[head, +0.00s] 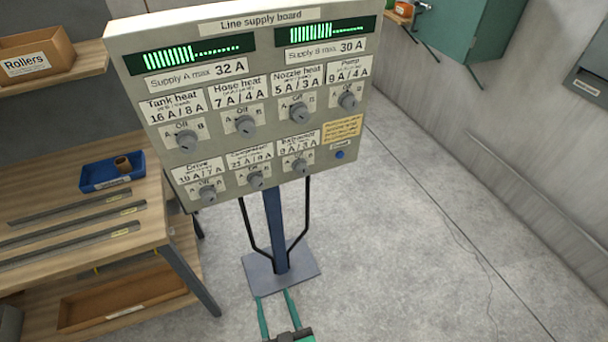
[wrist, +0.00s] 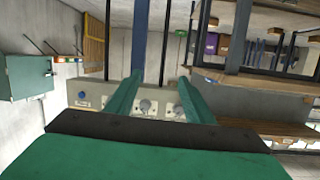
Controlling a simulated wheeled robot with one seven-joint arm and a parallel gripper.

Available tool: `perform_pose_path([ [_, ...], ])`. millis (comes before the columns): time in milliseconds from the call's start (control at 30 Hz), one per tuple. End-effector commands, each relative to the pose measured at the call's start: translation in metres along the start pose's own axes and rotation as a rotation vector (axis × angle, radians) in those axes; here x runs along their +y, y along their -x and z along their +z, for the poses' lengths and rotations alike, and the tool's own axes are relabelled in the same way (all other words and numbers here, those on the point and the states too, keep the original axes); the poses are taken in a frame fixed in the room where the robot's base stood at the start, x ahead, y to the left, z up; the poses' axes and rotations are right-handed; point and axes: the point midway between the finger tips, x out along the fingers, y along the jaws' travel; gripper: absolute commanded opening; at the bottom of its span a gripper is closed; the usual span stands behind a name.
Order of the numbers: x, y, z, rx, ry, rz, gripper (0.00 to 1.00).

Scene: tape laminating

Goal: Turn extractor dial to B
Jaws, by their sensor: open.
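The line supply board (head: 325,200) stands upright on a post, with two rows of grey dials. The extractor dial (head: 299,165) is the rightmost of the bottom row, under a label reading 9 A / 3 A, with Off above it, A left and B right. Its pointer is too small to read surely. My gripper (head: 273,295) is open and empty, low in front of the post's base and well below the board in the picture.
A blue button (head: 339,154) sits right of the extractor dial. The compressor dial (head: 256,179) is its left neighbour. Two green bar meters (head: 326,31) top the board. A wooden workbench (head: 150,225) with a blue tray (head: 112,172) stands left. The floor to the right is clear.

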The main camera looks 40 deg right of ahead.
Motion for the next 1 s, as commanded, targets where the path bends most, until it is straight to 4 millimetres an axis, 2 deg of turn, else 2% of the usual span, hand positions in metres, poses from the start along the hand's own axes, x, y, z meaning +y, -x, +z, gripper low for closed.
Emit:
perform_pose_path([
  [33, 0.013, -0.019, -0.012, 0.019, -0.004, 0.014, 0.48],
  [200, 0.051, -0.068, -0.049, 0.063, 0.010, 0.018, 0.48],
  [400, 0.105, -0.108, -0.107, 0.136, 0.070, 0.001, 0.48],
  [600, 0.151, -0.122, -0.161, 0.203, 0.153, -0.020, 0.48],
  [700, 0.164, -0.123, -0.177, 0.224, 0.183, -0.030, 0.48],
  [867, 0.171, -0.126, -0.188, 0.236, 0.205, -0.038, 0.48],
  [1000, 0.171, -0.138, -0.191, 0.237, 0.208, -0.040, 0.48],
])
